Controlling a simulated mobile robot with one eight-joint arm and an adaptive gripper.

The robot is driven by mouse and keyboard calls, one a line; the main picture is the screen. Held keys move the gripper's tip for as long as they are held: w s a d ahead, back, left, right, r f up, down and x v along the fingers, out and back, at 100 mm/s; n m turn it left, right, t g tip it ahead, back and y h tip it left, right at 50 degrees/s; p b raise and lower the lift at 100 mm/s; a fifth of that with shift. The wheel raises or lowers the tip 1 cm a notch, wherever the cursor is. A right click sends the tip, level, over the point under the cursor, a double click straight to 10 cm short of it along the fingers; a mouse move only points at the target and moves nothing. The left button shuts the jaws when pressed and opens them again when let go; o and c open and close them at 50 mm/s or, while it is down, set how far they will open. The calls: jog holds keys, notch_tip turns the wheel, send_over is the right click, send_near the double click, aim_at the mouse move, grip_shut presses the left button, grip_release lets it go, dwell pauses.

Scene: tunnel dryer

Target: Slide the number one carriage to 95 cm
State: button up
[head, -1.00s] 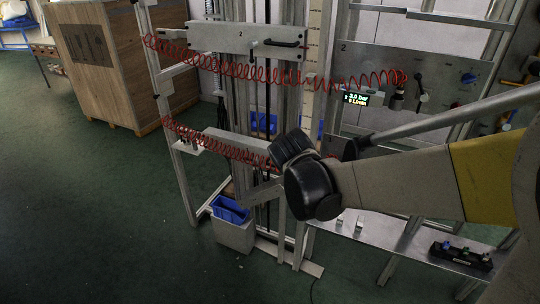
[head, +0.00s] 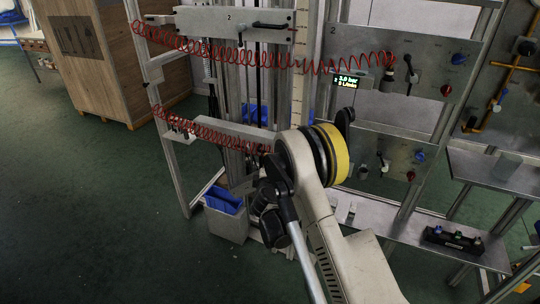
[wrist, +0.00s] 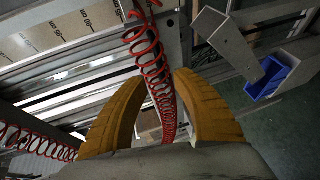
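The lower grey carriage (head: 232,132) sits on the upright rails, its number hidden or too small to read; my arm covers its right end. The upper carriage (head: 225,22), marked 2, has a black handle and sits higher on the same frame. A pale scale strip (head: 300,62) runs upright beside the rails; its figures are too small to read here. In the wrist view, my gripper (wrist: 163,77) is open, its two orange fingers apart. A red coiled hose (wrist: 152,62) passes behind the gap between them. Nothing is visibly held. The fingers are not clear in the head view.
Red coiled hoses (head: 215,52) hang across the frame. A grey bin with a blue tray (head: 224,198) stands at its foot. A panel with knobs and a pressure display (head: 347,81) is at the right. A wooden crate (head: 88,60) stands left. The green floor in front is clear.

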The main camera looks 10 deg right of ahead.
jog(key=b+x, duration=0.2)
jog(key=x, duration=0.7)
jog(key=shift+w+b, duration=0.1)
jog(key=shift+b, duration=0.3)
grip_shut()
